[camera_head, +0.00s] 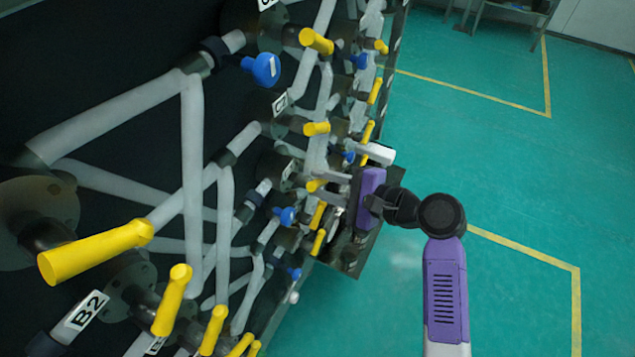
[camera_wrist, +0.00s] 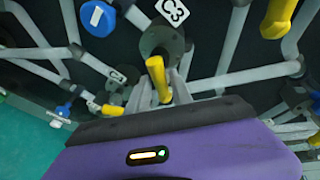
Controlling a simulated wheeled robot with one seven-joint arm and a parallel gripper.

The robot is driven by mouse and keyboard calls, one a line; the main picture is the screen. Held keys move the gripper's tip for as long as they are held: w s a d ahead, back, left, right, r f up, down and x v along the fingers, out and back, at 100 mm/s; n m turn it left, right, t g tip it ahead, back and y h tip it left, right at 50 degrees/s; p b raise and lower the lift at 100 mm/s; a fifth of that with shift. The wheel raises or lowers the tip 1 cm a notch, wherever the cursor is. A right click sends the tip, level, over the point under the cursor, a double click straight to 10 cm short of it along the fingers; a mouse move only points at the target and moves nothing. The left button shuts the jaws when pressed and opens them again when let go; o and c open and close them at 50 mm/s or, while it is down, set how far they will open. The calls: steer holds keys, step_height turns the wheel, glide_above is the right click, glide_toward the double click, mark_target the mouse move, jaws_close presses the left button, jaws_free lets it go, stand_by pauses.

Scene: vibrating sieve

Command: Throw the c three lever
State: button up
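The C3 lever is a short yellow handle on a dark round valve body, below a white C3 tag (camera_wrist: 172,10). In the wrist view the C3 lever (camera_wrist: 158,78) stands at the centre, between the two grey fingers of my gripper (camera_wrist: 163,92). The fingers look spread around it; any contact is hard to make out. In the head view the C3 lever (camera_head: 316,186) is small, just left of my gripper (camera_head: 331,186). My purple gripper body reaches in from the right, and the fingers point left at the panel.
Grey pipes and other yellow levers (camera_head: 316,128) crowd the panel closely. A blue valve handle (camera_head: 262,69) juts out above, and another blue knob (camera_wrist: 98,17) is left of the C3 valve. The green floor (camera_head: 520,190) right of the panel is clear.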

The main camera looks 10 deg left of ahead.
steer(key=b+v, duration=0.1)
steer(key=v, duration=0.5)
steer(key=shift+s+d+r, duration=0.1)
steer(key=shift+d, duration=0.05)
stand_by(0.3)
